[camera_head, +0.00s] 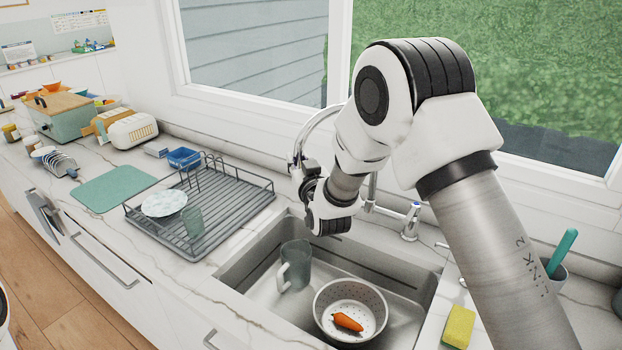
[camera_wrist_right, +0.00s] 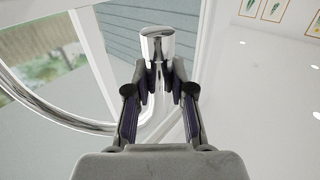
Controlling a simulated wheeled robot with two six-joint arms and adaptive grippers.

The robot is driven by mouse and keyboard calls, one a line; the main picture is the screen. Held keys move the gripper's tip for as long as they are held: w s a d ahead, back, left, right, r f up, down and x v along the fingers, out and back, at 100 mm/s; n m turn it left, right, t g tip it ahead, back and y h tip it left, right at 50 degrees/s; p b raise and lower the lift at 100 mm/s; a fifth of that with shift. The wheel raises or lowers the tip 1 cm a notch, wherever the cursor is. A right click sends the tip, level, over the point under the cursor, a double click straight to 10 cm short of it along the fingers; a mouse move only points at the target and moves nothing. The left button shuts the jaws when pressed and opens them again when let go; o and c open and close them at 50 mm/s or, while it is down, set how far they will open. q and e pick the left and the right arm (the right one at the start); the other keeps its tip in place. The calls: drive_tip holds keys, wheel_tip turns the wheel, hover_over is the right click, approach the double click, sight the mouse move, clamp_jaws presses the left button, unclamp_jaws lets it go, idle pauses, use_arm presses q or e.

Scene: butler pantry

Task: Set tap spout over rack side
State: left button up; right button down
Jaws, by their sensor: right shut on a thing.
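The chrome tap spout (camera_head: 308,130) arches up from behind my right arm and comes down on the left, near the rack's right end and the sink's left end. My right gripper (camera_head: 298,176) is shut on the spout near its outlet. In the right wrist view the fingers (camera_wrist_right: 160,95) close on both sides of the spout (camera_wrist_right: 157,48). My arm hides part of the tap's arch. The grey dish rack (camera_head: 235,203) stands left of the sink. My left gripper is out of view.
The sink (camera_head: 262,283) holds a glass mug (camera_head: 294,268) and a colander (camera_head: 323,299) with a carrot (camera_head: 347,322). A tap handle (camera_head: 411,222) is on the right. The window is behind.

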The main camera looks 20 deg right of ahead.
drive_tip(key=w+b, duration=0.1)
drive_tip(key=w, duration=0.3)
drive_tip(key=shift+r, duration=0.1)
idle(0.3)
drive_tip(key=c, duration=1.1)
unclamp_jaws()
drive_tip(key=shift+w, duration=0.1)
drive_tip(key=shift+o, duration=0.5)
drive_tip(key=shift+w, duration=0.15)
drive_tip(key=s+a, duration=0.1)
drive_tip(key=s, duration=1.1)
drive_tip(key=shift+a, duration=0.2)
